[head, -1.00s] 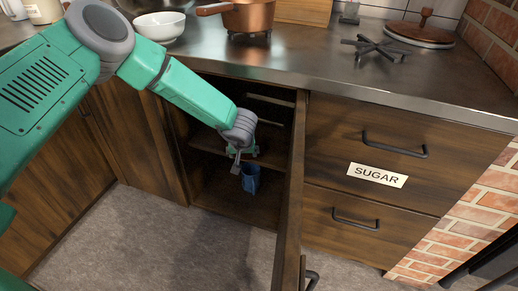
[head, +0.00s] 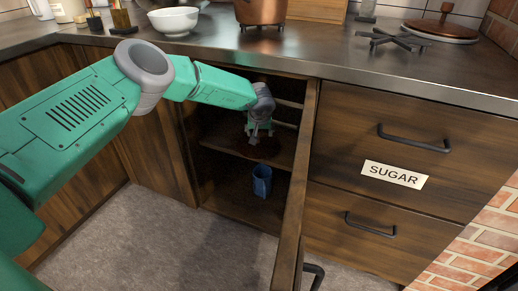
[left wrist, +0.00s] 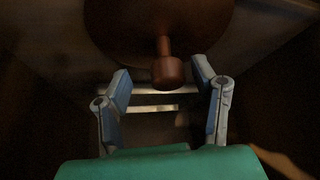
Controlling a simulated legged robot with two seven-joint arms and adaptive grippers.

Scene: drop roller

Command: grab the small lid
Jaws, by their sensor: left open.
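The small lid, a brown-red disc with a round knob, shows in the left wrist view (left wrist: 168,72). In the head view the lid (head: 265,150) lies dark on the cabinet's upper shelf, partly hidden by my gripper. My left gripper (head: 254,138) reaches inside the open cabinet just above this shelf. In the left wrist view the left gripper (left wrist: 161,82) is open, with one finger on each side of the knob's end; I see gaps, and no contact. My right gripper is not in view.
A blue cup (head: 262,181) stands on the cabinet floor below. The open door (head: 297,190) bounds the space at right. The countertop (head: 330,62) overhangs above, holding a white bowl (head: 174,21), a copper pot (head: 261,11) and a larger lid (head: 440,30).

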